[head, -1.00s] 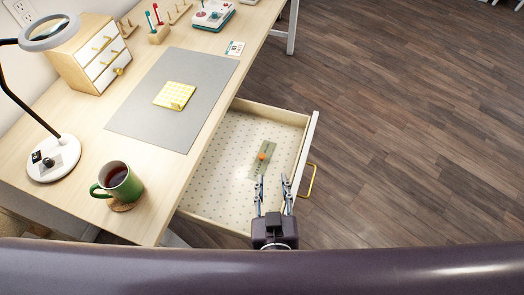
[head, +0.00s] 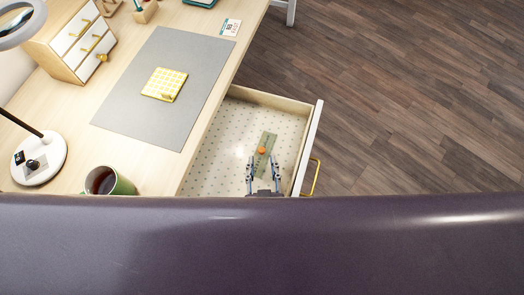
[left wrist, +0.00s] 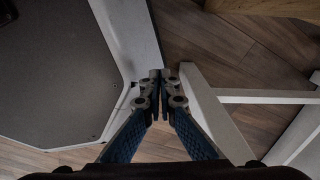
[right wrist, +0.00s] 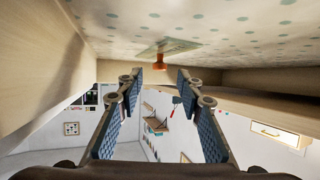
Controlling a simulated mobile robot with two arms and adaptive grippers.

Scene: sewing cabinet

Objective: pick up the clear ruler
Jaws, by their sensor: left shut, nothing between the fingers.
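The clear ruler (head: 266,143) lies flat in the open drawer, a greenish see-through strip with an orange knob (head: 261,151) on it. In the right wrist view the ruler (right wrist: 181,46) and its knob (right wrist: 159,62) show beyond my fingertips, between the two fingers. My right gripper (head: 262,166) is open and empty, with its fingers on either side of the ruler's near end in the head view. I cannot tell how high it is above the ruler. My left gripper (left wrist: 161,78) is shut and empty, away from the drawer, and shows only in the left wrist view.
The drawer (head: 266,96) has raised walls around its dotted lining and a yellow handle (head: 315,177). The desk beside it holds a grey mat (head: 133,118), a yellow checked pad (head: 165,84), a green mug (head: 122,186) and a lamp (head: 40,160).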

